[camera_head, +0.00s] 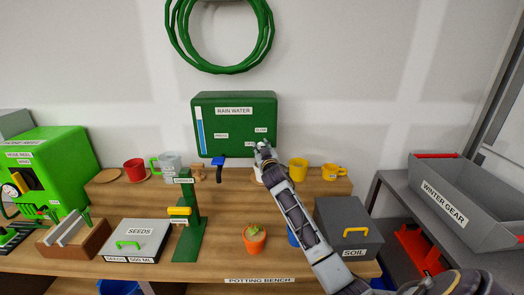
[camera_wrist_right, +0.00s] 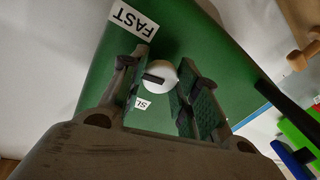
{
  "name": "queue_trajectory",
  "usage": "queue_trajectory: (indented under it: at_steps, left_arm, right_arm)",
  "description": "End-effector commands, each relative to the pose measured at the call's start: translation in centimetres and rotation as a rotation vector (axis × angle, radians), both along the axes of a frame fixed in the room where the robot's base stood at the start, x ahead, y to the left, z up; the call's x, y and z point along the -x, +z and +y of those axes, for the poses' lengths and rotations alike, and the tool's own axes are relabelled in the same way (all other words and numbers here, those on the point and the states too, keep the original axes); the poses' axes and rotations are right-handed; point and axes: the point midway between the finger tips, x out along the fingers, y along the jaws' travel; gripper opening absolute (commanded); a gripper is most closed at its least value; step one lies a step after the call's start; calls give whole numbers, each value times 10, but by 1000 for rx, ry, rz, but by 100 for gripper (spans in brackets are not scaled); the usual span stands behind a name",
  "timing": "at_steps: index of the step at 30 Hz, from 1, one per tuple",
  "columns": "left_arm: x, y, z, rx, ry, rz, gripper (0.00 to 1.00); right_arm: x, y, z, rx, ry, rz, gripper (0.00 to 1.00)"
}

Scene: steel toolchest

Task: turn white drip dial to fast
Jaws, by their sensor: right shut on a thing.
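The white drip dial (camera_wrist_right: 162,73) sits on the face of the green rain water box (camera_head: 235,133). A dark mark on the dial points left in the right wrist view. The FAST label (camera_wrist_right: 133,21) is up and left of the dial there, and a partly hidden label starting "SL" (camera_wrist_right: 142,103) is below it. My right gripper (camera_wrist_right: 167,88) is shut on the dial, one finger on each side. In the head view my right gripper (camera_head: 264,150) is at the box's lower right and mostly hides the dial. My left gripper is not in view.
A blue lever (camera_head: 218,163) hangs below the box. Yellow mugs (camera_head: 298,169) stand on the shelf right of my gripper. A potted cactus (camera_head: 254,240), seeds box (camera_head: 135,241), green stand (camera_head: 189,225) and soil box (camera_head: 350,228) stand on the lower bench.

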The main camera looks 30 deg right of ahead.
Motion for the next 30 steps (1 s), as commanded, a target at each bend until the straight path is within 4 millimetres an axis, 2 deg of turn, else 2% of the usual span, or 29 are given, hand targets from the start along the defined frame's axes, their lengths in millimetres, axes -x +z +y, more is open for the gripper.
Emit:
queue_trajectory:
  at_steps: [8, 21, 22, 26, 30]
  left_arm:
    - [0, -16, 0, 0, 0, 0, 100]
    - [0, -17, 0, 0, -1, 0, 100]
    - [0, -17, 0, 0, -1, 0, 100]
    - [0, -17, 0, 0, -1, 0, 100]
    - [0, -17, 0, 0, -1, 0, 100]
  right_arm:
    - [0, -2, 1, -111, 2, -70, 7]
    - [0, -1, 0, -138, 0, -85, 7]
    - [0, -1, 0, -138, 0, -85, 35]
    - [0, -1, 0, -137, 0, -84, 52]
    - [0, -1, 0, -136, 0, -84, 54]
